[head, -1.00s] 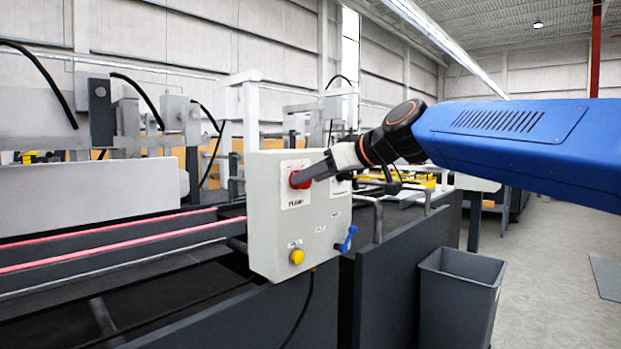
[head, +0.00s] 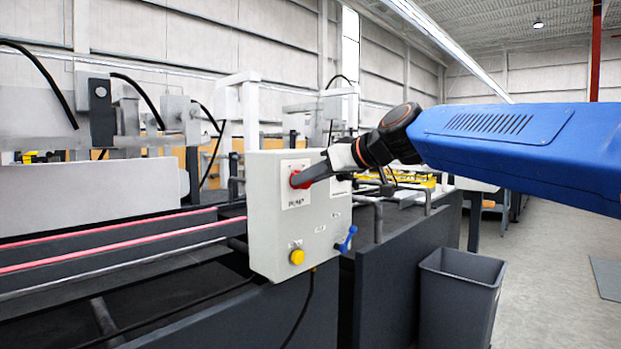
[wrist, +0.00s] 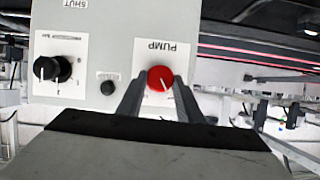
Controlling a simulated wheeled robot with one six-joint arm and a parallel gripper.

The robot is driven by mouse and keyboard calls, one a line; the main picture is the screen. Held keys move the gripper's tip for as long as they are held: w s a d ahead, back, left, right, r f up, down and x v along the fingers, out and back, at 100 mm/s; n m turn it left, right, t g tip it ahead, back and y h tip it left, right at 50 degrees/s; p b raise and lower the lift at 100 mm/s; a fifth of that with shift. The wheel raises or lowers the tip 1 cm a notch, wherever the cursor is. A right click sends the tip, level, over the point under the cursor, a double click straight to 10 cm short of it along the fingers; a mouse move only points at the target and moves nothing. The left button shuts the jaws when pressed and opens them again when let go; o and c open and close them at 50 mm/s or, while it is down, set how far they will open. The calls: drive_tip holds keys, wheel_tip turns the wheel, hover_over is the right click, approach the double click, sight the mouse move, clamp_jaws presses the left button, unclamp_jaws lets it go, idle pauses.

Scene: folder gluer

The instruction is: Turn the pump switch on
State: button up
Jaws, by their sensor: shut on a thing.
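The pump switch is a red round knob (wrist: 160,78) on a white plate marked PUMP, on the front of a light grey control box (head: 265,222). In the wrist view the picture is upside down, and the knob's pointer line is tilted off the plate's upright. My gripper (wrist: 158,90) is shut on the red knob, one finger on each side. In the head view my gripper (head: 308,177) reaches the knob (head: 296,180) from the right and covers part of it.
The box also bears a yellow button (head: 297,257), a blue lever (head: 347,240), a black selector knob (wrist: 45,68) and a small black button (wrist: 107,87). A grey bin (head: 458,300) stands on the floor at the right. Red-edged rails run left of the box.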

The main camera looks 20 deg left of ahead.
drive_tip(key=m+g+y, duration=0.1)
drive_tip(key=m, duration=0.2)
drive_tip(key=m+g+y, duration=0.1)
drive_tip(key=m+g, duration=0.1)
drive_tip(key=m, duration=0.1)
drive_tip(key=w+m+g+y, duration=0.1)
drive_tip(key=m, duration=0.2)
drive_tip(key=shift+d+f+m+g+y, duration=0.2)
drive_tip(key=shift+f+m+g+y, duration=0.1)
drive_tip(key=shift+f+g+y, duration=0.1)
idle(0.8)
drive_tip(key=o, duration=1)
drive_tip(key=d, duration=0.5)
drive_tip(key=d+r, duration=0.1)
drive_tip(key=d, duration=0.5)
drive_tip(key=d+r, duration=0.1)
drive_tip(key=d, duration=0.5)
drive_tip(key=shift+s+d+r, duration=0.1)
drive_tip(key=shift+s+d, duration=0.05)
